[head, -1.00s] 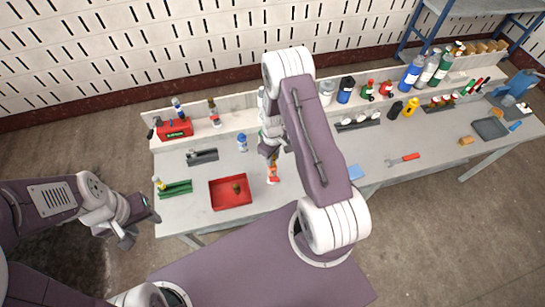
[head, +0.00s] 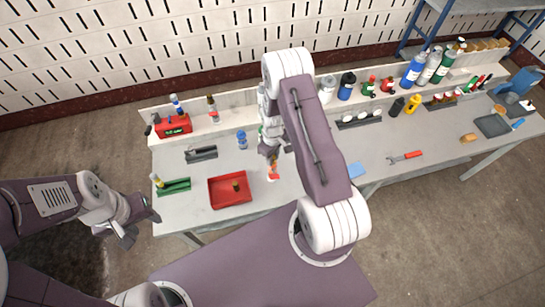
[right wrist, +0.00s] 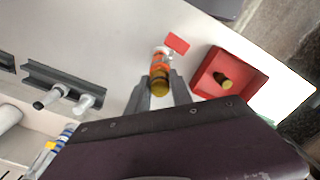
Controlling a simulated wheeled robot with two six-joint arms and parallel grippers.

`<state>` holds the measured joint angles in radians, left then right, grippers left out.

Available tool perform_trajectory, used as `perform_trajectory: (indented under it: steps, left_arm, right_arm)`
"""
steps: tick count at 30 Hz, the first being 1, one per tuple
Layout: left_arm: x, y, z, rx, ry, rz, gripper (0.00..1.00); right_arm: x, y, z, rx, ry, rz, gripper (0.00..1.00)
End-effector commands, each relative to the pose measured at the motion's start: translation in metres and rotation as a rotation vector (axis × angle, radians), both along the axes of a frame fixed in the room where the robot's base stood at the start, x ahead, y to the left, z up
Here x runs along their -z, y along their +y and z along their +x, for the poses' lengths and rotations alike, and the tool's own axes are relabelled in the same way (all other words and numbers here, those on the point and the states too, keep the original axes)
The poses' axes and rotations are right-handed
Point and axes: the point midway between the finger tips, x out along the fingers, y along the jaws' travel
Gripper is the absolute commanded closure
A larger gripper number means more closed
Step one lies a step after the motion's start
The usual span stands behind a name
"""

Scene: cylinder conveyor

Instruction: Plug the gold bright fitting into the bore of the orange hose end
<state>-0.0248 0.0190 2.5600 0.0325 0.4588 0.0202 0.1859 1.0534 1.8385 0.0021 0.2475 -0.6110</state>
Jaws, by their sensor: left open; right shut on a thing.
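My right gripper (right wrist: 160,92) is shut on the gold fitting (right wrist: 160,86), which shows between its fingertips in the right wrist view. The orange hose end (right wrist: 160,68) is directly beyond the fitting, in line with it, with a white part behind. In the head view, the hose end (head: 273,174) stands on the bench just below my right gripper (head: 271,155). The two overlap in the wrist view, so I cannot tell whether the fitting is in the bore or only above it. My left gripper (head: 139,228) is open and empty, off the bench's left front edge.
A red tray (head: 214,203) left of the hose end holds another brownish-gold fitting (head: 236,186). A red tab (right wrist: 177,43) lies beside the hose end. Bottles line the back shelf.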

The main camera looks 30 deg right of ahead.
Motion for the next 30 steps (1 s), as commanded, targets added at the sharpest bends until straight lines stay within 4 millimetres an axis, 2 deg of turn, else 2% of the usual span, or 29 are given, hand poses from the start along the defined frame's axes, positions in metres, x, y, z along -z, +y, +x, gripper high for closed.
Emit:
perform_trajectory:
  steps: [5, 6, 8, 17, 20, 30]
  left_arm:
    - [0.005, 0.000, 0.000, 0.000, 0.000, 0.000, 0.54]
    - [0.004, 0.000, 0.000, 0.000, 0.000, 0.000, 0.54]
    - [0.003, 0.000, 0.000, 0.000, 0.000, 0.000, 0.54]
    - [0.004, 0.000, 0.000, 0.000, 0.000, 0.000, 0.54]
    - [0.007, 0.000, 0.000, 0.000, 0.000, 0.000, 0.54]
    - [0.023, 0.000, 0.000, 0.000, 0.000, 0.000, 0.54]
  right_arm:
    - [0.006, 0.000, -0.001, 0.000, 0.001, 0.001, 1.00]
    - [0.005, 0.000, -0.001, 0.000, 0.001, 0.001, 0.62]
    - [0.005, 0.000, -0.001, 0.000, 0.001, 0.001, 0.48]
    - [0.004, 0.000, 0.000, 0.000, 0.001, 0.001, 0.48]
    - [-0.003, 0.000, 0.000, 0.000, 0.000, 0.000, 0.48]
    - [-0.068, 0.000, 0.001, 0.000, -0.002, 0.000, 0.48]
